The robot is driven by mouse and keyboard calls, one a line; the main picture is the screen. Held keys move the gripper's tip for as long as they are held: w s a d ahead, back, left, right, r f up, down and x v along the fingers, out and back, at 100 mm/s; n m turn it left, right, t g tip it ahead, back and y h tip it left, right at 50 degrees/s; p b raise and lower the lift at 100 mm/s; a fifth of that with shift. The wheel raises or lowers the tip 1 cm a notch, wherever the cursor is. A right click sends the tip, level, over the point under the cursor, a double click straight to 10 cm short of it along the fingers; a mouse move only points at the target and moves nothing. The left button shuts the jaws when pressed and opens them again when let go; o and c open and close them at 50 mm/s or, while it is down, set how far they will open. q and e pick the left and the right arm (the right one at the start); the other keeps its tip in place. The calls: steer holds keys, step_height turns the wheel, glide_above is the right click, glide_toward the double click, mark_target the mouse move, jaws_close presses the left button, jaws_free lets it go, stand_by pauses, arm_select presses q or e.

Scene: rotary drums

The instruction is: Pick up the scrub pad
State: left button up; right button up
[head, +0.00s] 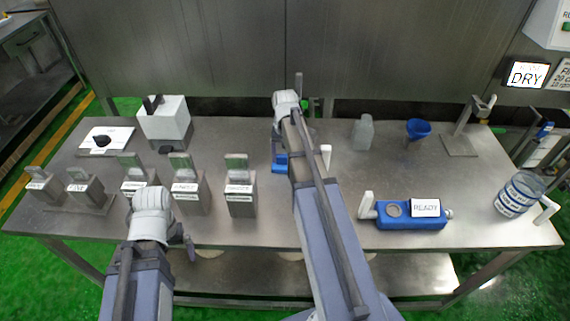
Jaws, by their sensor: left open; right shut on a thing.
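I cannot make out the scrub pad for certain. My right gripper (287,98) is over the far edge of the steel table (235,133). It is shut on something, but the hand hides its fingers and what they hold. A thin upright grey piece and a bit of green show just beside it. My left gripper (152,192) is open at the front left, in front of a labelled grey block (139,171). Its fingers are mostly hidden.
Several labelled grey blocks, one a grey block (241,198), stand along the left front. A white box (165,122) is at the back left.

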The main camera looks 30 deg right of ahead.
mark_target(285, 155)
steer(key=c, duration=0.5)
steer(key=shift+o, duration=0.2)
steer(key=shift+r, duration=0.15)
step_height(285, 155, up, 10)
steer(key=p, duration=1)
